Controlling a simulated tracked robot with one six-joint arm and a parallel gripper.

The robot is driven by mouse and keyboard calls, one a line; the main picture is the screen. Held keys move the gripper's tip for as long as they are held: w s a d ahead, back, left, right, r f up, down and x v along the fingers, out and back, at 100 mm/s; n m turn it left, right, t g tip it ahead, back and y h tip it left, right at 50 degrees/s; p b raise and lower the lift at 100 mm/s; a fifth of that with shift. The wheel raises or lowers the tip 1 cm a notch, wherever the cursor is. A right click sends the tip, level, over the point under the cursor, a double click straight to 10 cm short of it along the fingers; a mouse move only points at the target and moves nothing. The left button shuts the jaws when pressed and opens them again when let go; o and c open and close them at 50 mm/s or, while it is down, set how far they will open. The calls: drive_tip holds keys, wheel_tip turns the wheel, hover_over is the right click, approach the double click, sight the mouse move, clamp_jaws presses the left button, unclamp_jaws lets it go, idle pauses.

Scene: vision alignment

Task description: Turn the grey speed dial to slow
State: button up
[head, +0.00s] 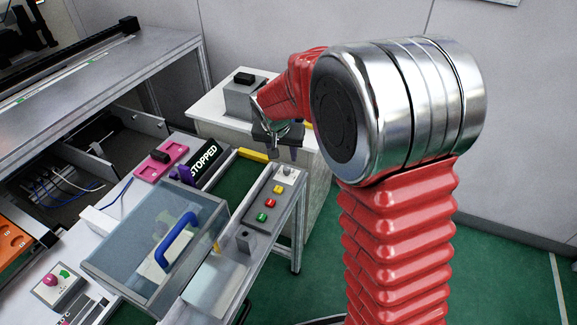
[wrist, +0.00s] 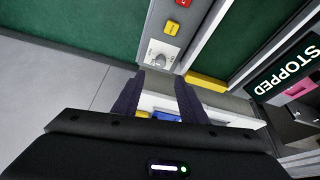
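The grey speed dial (head: 287,172) sits at the far end of the control panel (head: 252,228) in the head view. In the wrist view the dial (wrist: 160,60) shows as a small grey knob on a light plate, just beyond the fingertips and roughly between them. Its markings are too small to read. My gripper (head: 283,156) is above the panel's far end, close to the dial. In the wrist view my gripper (wrist: 158,80) has its two dark fingers apart with nothing held between them. I cannot tell the exact height above the dial.
Yellow (head: 278,189), red (head: 270,203) and green (head: 261,217) buttons line the panel near the dial. A sign (head: 204,159) reads STOPPED. A clear cover with a blue handle (head: 177,240) stands left of the panel. A white cabinet (head: 211,107) stands behind.

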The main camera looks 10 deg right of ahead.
sight(288, 168)
drive_tip(key=x, duration=1)
drive_tip(key=shift+w+f, duration=0.1)
drive_tip(key=shift+c, duration=0.4)
drive_tip(key=c, duration=0.9)
drive_tip(key=shift+d, duration=0.35)
clamp_jaws()
drive_tip(key=shift+a, duration=0.2)
